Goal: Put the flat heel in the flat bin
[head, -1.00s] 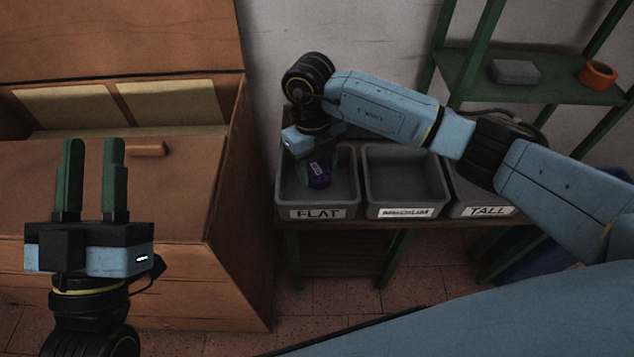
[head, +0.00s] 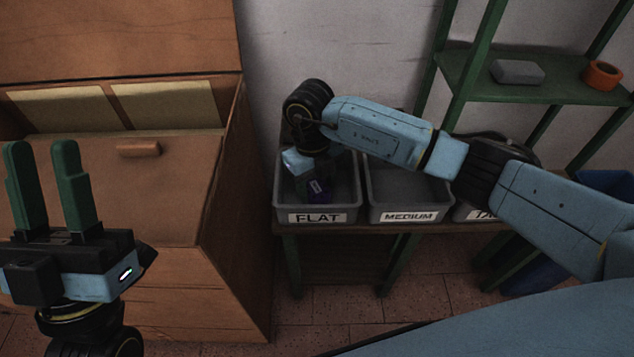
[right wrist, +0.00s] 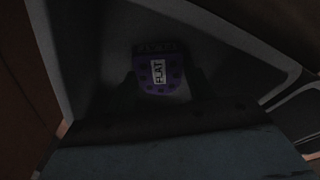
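The flat heel (right wrist: 158,73) is a small purple block with a white FLAT label. In the head view the heel (head: 319,190) is low inside the grey bin labelled FLAT (head: 317,217), below my right gripper (head: 309,180). In the right wrist view the heel lies between the dark fingers of my right gripper (right wrist: 163,88), label towards the camera. The picture is too dark to show whether the fingers touch it or whether it rests on the bin floor. My left gripper (head: 47,188) is open and empty, pointing up, in front of the wooden cabinet.
The MEDIUM bin (head: 408,216) stands right of the flat bin; the TALL bin (head: 480,214) is partly hidden by my right arm. A wooden cabinet (head: 240,200) stands close on the left. A green shelf (head: 550,92) holds a grey block (head: 517,72) and an orange ring (head: 602,75).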

